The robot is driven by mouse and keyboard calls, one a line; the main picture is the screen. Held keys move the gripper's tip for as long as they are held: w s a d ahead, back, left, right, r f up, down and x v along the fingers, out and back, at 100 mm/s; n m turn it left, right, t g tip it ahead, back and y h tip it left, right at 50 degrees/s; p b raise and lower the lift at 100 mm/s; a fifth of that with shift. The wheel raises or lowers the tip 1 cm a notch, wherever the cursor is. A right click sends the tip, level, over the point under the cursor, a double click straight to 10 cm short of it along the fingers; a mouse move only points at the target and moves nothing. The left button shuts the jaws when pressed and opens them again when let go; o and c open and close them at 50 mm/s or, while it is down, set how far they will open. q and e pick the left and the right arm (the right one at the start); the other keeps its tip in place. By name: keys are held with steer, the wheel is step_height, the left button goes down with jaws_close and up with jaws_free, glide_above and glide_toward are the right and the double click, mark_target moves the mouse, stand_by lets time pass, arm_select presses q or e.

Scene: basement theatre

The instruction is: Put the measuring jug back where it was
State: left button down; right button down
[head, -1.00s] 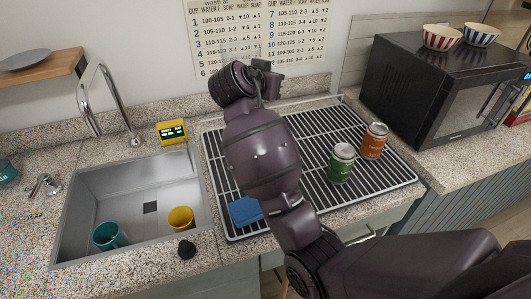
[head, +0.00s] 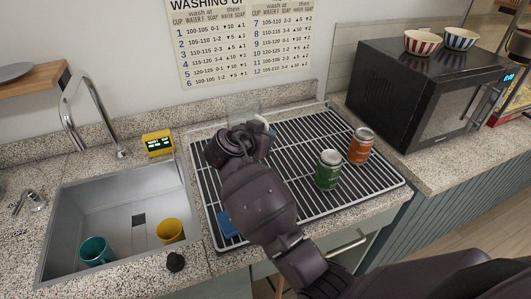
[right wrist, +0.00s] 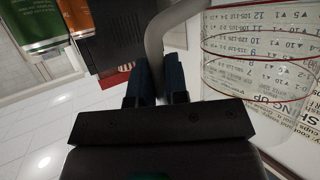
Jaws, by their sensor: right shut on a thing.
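The measuring jug (head: 243,104) is clear and hard to make out in the head view, at the back of the drying rack (head: 306,122). I cannot tell whether it touches the rack. My right gripper (head: 262,134) is in front of it, with the forearm covering part of the rack. In the right wrist view, the right gripper (right wrist: 157,82) is shut on the jug's pale curved handle (right wrist: 155,38). The jug's clear body with red lines (right wrist: 262,90) is to the right there, with the wall chart showing through it. My left gripper is not in view.
A green can (head: 328,170) and an orange can (head: 360,145) stand on the rack's right side. A blue item (head: 226,225) is partly hidden by my arm. The sink (head: 110,205) holds a teal cup (head: 95,251) and a yellow cup (head: 170,231). A microwave (head: 425,95) stands right.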

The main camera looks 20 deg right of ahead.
steer(key=shift+f, duration=3.1)
steer(key=shift+f, duration=0.15)
steer(key=c, duration=1.1)
jaws_free()
